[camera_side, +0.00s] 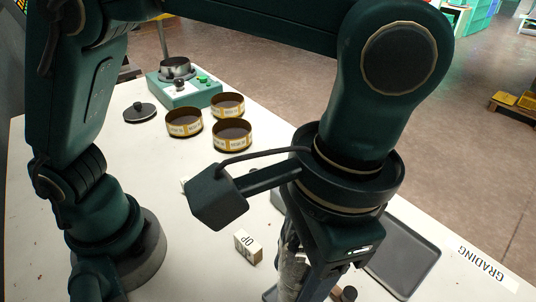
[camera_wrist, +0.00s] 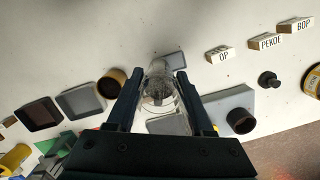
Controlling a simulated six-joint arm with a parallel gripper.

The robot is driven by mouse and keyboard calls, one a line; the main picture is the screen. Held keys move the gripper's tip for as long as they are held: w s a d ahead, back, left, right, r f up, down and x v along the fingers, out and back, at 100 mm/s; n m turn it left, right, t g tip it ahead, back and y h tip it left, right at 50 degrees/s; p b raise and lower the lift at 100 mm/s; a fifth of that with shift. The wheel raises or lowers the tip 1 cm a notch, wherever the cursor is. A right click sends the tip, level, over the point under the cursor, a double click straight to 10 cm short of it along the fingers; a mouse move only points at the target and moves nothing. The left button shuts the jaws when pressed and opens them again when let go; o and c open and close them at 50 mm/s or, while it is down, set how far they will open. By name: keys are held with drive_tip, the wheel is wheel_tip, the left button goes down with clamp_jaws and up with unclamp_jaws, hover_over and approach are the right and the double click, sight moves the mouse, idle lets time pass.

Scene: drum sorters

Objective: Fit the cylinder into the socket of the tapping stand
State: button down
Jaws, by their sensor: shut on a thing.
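My gripper (camera_wrist: 159,80) is shut on a clear glass cylinder (camera_wrist: 160,92), which sits between the two dark fingers in the wrist view. The cylinder looks see-through, with dark matter visible inside or behind it. In the side view the cylinder (camera_side: 291,272) shows at the lower middle, partly covered by my gripper; its lower end is hard to make out. A grey block with a dark round opening, which looks like the tapping stand (camera_wrist: 215,105), is right of the fingers in the wrist view. The cylinder is apart from that opening. In the side view the stand is mostly hidden behind my arm.
Label blocks OP (camera_wrist: 220,55), PEKOE (camera_wrist: 265,42) and BOP (camera_wrist: 296,26) stand on the white table, with a dark knob (camera_wrist: 268,79) nearby. Trays (camera_wrist: 80,101) and a brown tin (camera_wrist: 112,83) lie left. Three tins (camera_side: 184,123) and a teal device (camera_side: 192,96) stand farther back.

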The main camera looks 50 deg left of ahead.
drive_tip(key=w+a+r+n, duration=0.4)
drive_tip(key=w+a, duration=0.6)
drive_tip(key=a, duration=1.6)
drive_tip(key=shift+w+f+n+h, duration=0.15)
drive_tip(key=shift+f+n+h, duration=0.05)
drive_tip(key=shift+n+h, duration=0.1)
drive_tip(key=w+d+r+n+t, duration=0.1)
drive_tip(key=w+d+n, duration=0.3)
drive_tip(key=n, duration=0.8)
drive_tip(key=w+d+r+n+t+h, duration=0.1)
drive_tip(key=w+d+r+n, duration=0.2)
drive_tip(key=n, duration=0.9)
drive_tip(key=shift+w+d+t+h, duration=0.3)
drive_tip(key=shift+w+d, duration=0.9)
drive_tip(key=shift+d, duration=1)
